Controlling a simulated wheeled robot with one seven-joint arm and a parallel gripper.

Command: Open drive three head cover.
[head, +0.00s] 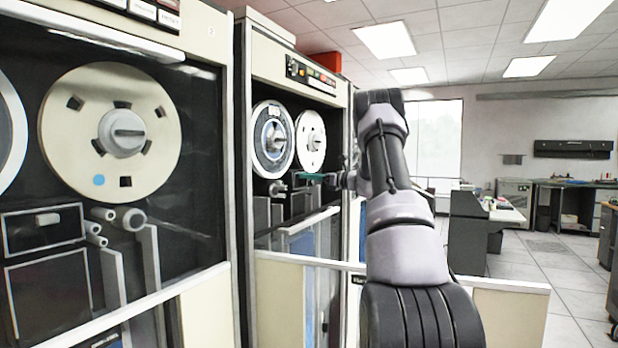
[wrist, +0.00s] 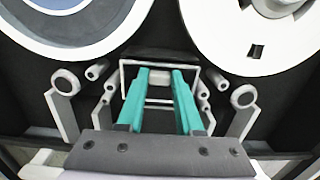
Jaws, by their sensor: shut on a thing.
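The tape drive (head: 262,85) at the middle of the head view has its front window open, and my gripper (head: 312,177) reaches in below its two reels. In the wrist view, the head cover (wrist: 124,72) is a grey-edged box low between the reels. Its pale handle (wrist: 160,77) sits between the teal fingertips of my gripper (wrist: 159,73). The gripper is shut on this handle. The cover's lower part is hidden behind the fingers and gripper body. I cannot read a drive number on this cabinet.
Rollers and ring-ended posts (wrist: 243,96) stand close on both sides of the fingers. The reels (wrist: 250,30) are just above. A nearer tape drive (head: 110,130) fills the left of the head view. The lowered window frame (head: 310,262) runs beneath my arm. Open floor lies right.

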